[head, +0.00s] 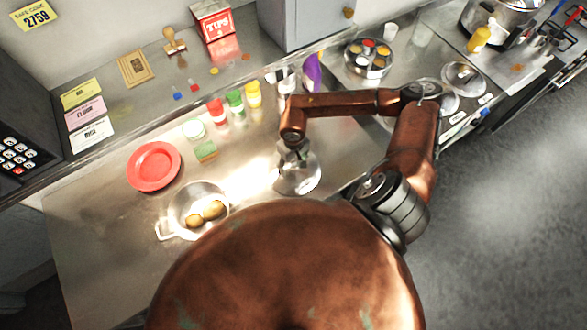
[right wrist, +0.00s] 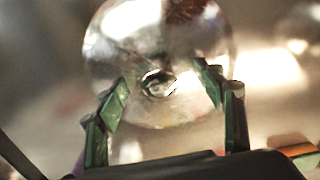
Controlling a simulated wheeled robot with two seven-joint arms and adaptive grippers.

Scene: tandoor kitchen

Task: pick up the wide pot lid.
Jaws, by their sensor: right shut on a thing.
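The wide pot lid (head: 299,176) is a shiny round disc near the middle of the steel counter. My right gripper (head: 293,153) is above it, pointing down, and shut on it. In the right wrist view the lid (right wrist: 135,40) fills the upper middle, with its round knob between the two green fingers of the gripper (right wrist: 168,88). The exact finger contact is blurred. I cannot tell whether the lid touches the counter or is slightly raised. My left gripper is not in view.
A pot with potatoes (head: 180,207) and a red plate (head: 153,166) lie left of the lid. A round spice tin (head: 368,58) is at the back right. The counter's left front is clear.

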